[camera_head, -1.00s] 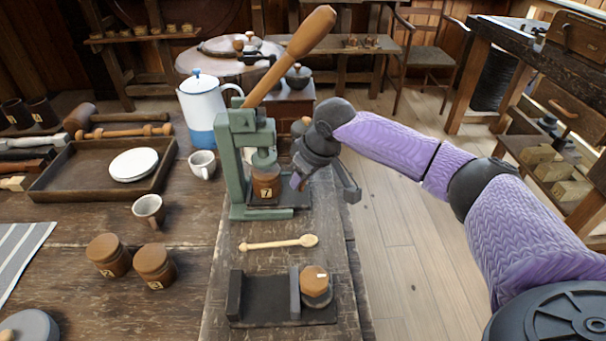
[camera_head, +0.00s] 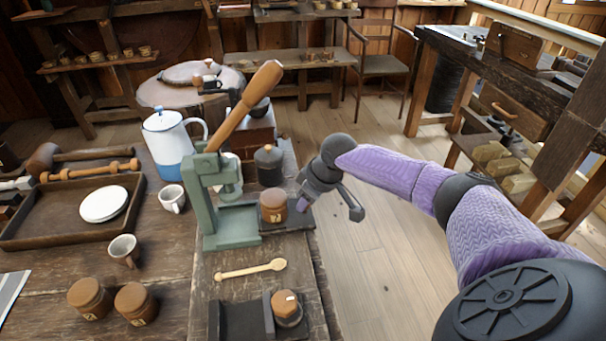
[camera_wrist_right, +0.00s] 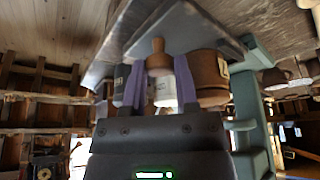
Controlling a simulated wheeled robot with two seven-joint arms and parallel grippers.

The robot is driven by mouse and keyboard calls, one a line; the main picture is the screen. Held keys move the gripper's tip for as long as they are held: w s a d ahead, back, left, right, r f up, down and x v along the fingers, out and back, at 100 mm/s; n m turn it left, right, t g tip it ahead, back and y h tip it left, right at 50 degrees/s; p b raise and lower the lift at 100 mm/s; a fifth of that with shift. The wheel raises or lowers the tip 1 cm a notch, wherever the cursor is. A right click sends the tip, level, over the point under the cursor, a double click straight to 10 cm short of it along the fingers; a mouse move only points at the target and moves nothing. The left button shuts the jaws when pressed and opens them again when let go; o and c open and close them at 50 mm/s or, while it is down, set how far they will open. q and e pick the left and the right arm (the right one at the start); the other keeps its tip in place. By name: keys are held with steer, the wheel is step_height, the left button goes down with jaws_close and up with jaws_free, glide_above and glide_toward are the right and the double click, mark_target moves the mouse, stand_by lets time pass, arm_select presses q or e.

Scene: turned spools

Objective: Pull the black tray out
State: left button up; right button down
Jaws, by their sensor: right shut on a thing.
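The black tray (camera_head: 299,222) lies beside the green press (camera_head: 218,205) and sticks out from its right side. A brown lidded jar (camera_head: 273,206) stands on the tray, clear of the press ram. My right gripper (camera_head: 304,204) is at the tray's right end. In the right wrist view, its two purple fingers (camera_wrist_right: 160,75) are shut on a small wooden knob (camera_wrist_right: 158,58) at the edge of the tray (camera_wrist_right: 190,27). The jar (camera_wrist_right: 208,72) shows beside the fingers there. My left gripper is not in view.
A wooden spoon (camera_head: 250,270) lies in front of the press. A dark stand (camera_head: 240,320) with a wooden-topped piece (camera_head: 287,306) is nearer. A dark pot (camera_head: 269,165) stands behind the jar. The bench ends just right of the tray, with open floor beyond.

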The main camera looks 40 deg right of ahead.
steer(key=shift+c, duration=1.9)
jaws_free()
arm_select(q)
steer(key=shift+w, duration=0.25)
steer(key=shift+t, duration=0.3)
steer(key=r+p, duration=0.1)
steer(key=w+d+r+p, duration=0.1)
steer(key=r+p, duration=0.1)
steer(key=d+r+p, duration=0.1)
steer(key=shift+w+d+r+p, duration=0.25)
steer(key=shift+p, duration=0.1)
arm_select(e)
steer(key=v, duration=0.9)
steer(key=shift+s+r, duration=0.25)
steer(key=shift+r, duration=0.1)
